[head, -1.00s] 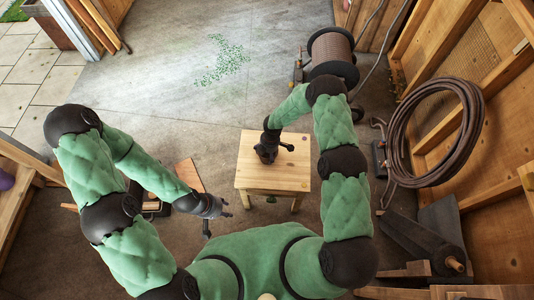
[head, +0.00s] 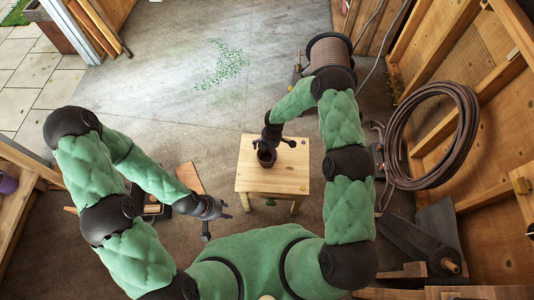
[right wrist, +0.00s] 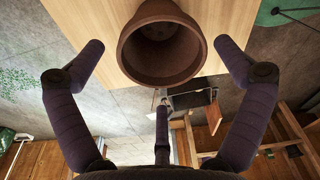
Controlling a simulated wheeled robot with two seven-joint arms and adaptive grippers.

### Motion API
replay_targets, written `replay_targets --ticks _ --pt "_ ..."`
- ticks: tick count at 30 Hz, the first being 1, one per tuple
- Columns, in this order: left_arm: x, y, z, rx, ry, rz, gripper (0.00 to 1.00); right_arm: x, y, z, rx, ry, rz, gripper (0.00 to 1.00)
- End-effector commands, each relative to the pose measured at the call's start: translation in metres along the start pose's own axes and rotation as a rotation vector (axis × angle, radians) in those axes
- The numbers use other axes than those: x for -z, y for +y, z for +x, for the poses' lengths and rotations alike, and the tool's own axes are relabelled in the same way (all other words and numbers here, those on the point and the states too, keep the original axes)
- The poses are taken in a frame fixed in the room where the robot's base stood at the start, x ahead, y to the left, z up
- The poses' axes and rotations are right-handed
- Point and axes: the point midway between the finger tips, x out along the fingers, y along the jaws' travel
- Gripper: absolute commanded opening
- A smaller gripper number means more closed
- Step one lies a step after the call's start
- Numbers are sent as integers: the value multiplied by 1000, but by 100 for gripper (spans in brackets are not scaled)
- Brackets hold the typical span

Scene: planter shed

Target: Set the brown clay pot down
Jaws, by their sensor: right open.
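The brown clay pot (head: 265,157) stands upright on the top of a small wooden stool (head: 287,176). In the right wrist view I look into the round mouth of the pot (right wrist: 160,62), which appears empty. My right gripper (head: 276,143) is open just above and beside the pot. Its fingers are spread wide either side of the pot in the right wrist view, with clear gaps and no contact. My left gripper (head: 218,212) hangs left of the stool with its fingers apart and nothing between them.
The stool top is otherwise bare, with free room in front of the pot. A hose reel (head: 329,50) stands behind on the floor. A coiled brown hose (head: 392,150) hangs at the right wall. Green bits (head: 222,62) lie scattered on the concrete floor.

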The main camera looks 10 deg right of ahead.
Motion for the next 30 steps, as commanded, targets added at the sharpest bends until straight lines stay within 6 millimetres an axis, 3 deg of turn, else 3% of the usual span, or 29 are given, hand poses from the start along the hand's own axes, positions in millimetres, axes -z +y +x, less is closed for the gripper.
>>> replay_targets --ticks 1,6,14,17,20,24,30 --pt "0 2 -7 0 0 0 40 0 0 -14 0 0 0 100" --pt "0 5 -15 0 0 0 40 0 0 -39 0 1 1 100" --pt "-1 6 -18 0 0 0 40 4 -9 -51 6 19 45 100" --pt "-1 6 -18 0 0 0 40 16 -32 -46 19 72 195 100" --pt "-1 6 -18 0 0 0 40 34 -71 -42 48 148 468 100" --pt "-1 6 -18 0 0 0 40 56 -130 -46 102 229 945 100" --pt "-1 6 -18 0 0 0 40 66 -200 -60 160 246 1546 100"
